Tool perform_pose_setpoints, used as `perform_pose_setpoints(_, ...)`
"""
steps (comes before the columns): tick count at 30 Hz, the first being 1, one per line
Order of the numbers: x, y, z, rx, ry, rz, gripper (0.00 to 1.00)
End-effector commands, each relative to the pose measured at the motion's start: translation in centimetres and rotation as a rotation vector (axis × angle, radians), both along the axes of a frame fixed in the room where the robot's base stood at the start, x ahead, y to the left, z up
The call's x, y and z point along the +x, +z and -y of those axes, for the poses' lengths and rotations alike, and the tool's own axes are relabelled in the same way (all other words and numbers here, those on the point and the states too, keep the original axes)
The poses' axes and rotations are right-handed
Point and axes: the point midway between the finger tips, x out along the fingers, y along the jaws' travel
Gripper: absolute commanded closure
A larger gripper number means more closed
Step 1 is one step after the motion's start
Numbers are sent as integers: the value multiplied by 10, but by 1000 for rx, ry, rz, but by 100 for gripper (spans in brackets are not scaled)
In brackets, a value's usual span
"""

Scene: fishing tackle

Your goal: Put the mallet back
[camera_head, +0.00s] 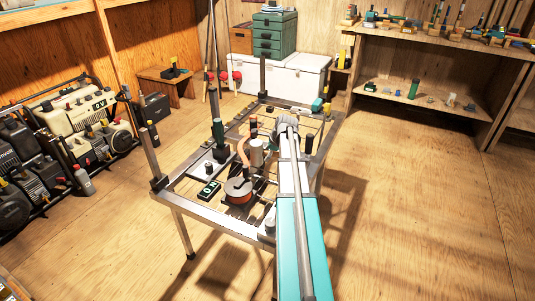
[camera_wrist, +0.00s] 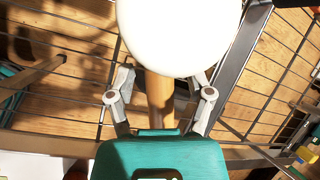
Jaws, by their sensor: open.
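In the wrist view, the mallet shows a large white rounded head (camera_wrist: 180,35) at the top edge, partly cut off. Its wooden handle runs down from the head toward the teal palm. My gripper (camera_wrist: 162,97) is open, with one finger on each side of the handle and visible gaps between fingers and wood. The handle's lower end is hidden behind the palm. In the head view my arm reaches over the metal frame table (camera_head: 205,225). The gripper is not clear there, and I cannot pick out the mallet for certain.
The table top is an open wire grid with metal corner posts, bottles, a dark labelled block (camera_head: 209,190) and a round pot (camera_head: 238,190). White chests (camera_head: 300,80) and a green drawer box (camera_head: 274,33) stand behind. Engines are at left, shelves (camera_head: 430,105) at right. The floor at right is clear.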

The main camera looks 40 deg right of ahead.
Motion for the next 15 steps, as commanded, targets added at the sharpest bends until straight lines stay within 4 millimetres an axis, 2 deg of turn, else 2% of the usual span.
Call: perform_pose_setpoints(15, -20, 43, 5, 0, -1, 1, 33)
